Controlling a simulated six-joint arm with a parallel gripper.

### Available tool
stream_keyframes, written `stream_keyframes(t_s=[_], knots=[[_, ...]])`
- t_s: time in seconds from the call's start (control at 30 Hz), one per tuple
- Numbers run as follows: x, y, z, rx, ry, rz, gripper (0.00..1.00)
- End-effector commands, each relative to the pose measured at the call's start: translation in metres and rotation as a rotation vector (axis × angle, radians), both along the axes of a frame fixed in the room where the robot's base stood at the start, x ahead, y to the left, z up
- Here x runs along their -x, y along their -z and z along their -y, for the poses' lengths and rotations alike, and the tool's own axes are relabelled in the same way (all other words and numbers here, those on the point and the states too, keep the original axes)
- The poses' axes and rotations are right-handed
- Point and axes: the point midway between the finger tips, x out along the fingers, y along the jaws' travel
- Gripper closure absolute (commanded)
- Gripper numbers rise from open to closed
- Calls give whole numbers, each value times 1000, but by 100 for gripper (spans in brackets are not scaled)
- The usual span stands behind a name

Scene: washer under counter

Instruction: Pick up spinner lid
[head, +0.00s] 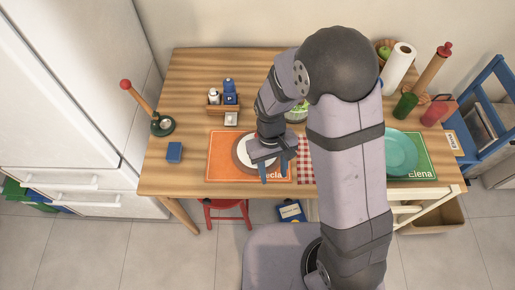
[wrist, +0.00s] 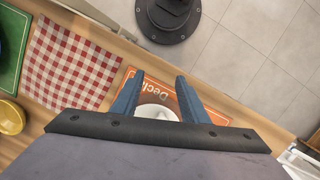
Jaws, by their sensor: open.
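My gripper (head: 272,180) is open, its two blue fingers hanging over the front edge of the orange placemat (head: 220,170). In the wrist view my gripper (wrist: 158,76) has nothing between its fingertips. A round plate with a brown rim and pale middle (head: 242,152) lies on the placemat, partly hidden by my gripper. A bowl with green contents (head: 297,113) stands behind my arm. I cannot tell which of these, if any, is the spinner lid.
A red checkered cloth (head: 305,170) lies right of the placemat. A teal plate (head: 400,153) sits on a green mat (head: 425,165). The table's back left is clear.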

Motion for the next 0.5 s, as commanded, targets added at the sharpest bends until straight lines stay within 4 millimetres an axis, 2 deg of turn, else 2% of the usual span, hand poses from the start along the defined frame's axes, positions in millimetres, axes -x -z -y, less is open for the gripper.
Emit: stream_keyframes(t_s=[0.03, 0.07, 0.2, 0.3, 0.5], knots=[[-21, 3, -8, -10, 8, 37, 59], [-34, 4, -12, -17, 15, 63, 59], [-91, -12, -32, -64, 53, 201, 59], [-117, -21, -41, -89, 93, 274, 59], [-120, -20, -42, -96, 148, 295, 59]])
